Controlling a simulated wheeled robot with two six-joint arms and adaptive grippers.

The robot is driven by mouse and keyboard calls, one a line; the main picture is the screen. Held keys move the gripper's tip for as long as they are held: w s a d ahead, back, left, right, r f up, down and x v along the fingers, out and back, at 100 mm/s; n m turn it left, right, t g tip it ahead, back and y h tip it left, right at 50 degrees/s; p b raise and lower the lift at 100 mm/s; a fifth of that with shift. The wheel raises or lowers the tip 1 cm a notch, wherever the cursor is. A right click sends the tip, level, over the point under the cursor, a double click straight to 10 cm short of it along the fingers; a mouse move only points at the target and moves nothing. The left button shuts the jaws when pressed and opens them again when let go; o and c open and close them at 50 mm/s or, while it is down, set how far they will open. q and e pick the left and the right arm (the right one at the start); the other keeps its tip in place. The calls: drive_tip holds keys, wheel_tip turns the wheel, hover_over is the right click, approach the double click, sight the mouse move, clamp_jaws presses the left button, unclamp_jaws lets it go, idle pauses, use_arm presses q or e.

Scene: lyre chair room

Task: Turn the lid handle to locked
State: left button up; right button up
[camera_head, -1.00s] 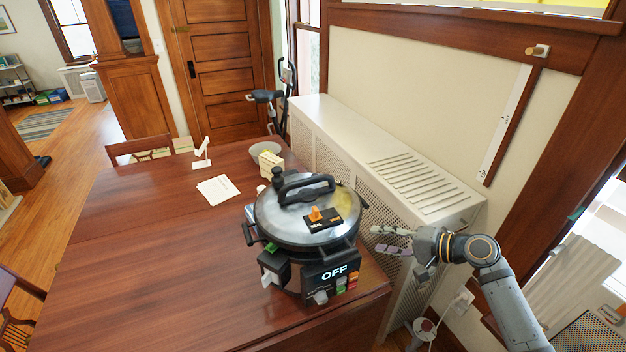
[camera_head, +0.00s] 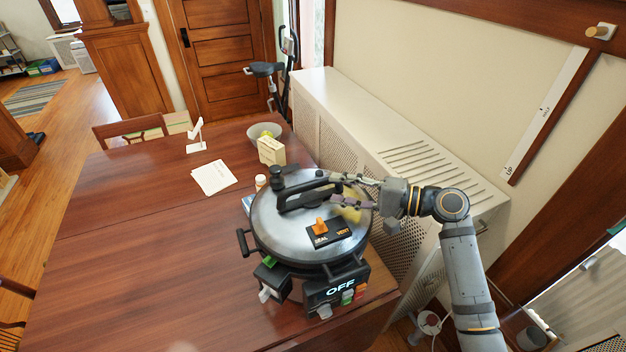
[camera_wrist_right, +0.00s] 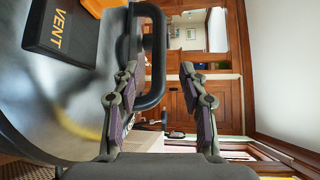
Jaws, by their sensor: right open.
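The pressure cooker has a round steel lid (camera_head: 275,228) with a black looped lid handle (camera_head: 306,187) on top. An orange lever (camera_head: 320,227) sits on a black plate marked SEAL and VENT. My right gripper (camera_head: 340,191) is open at the right end of the lid handle, just above the lid. In the right wrist view the end of the lid handle (camera_wrist_right: 160,55) lies between the open fingers (camera_wrist_right: 158,76), closer to the left one; contact cannot be told. The VENT plate (camera_wrist_right: 62,32) shows at upper left. My left gripper is out of view.
The cooker's front panel reads OFF (camera_head: 340,287). Behind the cooker stand a cream box (camera_head: 271,151), a bowl (camera_head: 257,132) and a small bottle (camera_head: 260,182). Papers (camera_head: 214,177) lie farther left. A radiator cover (camera_head: 350,110) stands at right. The table's left side (camera_head: 120,240) is clear.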

sight(320, 186)
drive_tip(key=p+x, duration=0.2)
drive_tip(key=x, duration=0.4)
drive_tip(key=shift+w+a, duration=0.25)
drive_tip(key=shift+w, duration=0.1)
drive_tip(key=shift+a+f, duration=0.15)
drive_tip(key=shift+a, duration=0.1)
drive_tip(key=shift+w+a, duration=0.1)
drive_tip(key=shift+f, duration=0.1)
drive_tip(key=shift+c, duration=0.6)
drive_tip(key=c, duration=0.7)
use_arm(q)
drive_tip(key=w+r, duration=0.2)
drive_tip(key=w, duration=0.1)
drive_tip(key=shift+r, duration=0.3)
use_arm(e)
clamp_jaws()
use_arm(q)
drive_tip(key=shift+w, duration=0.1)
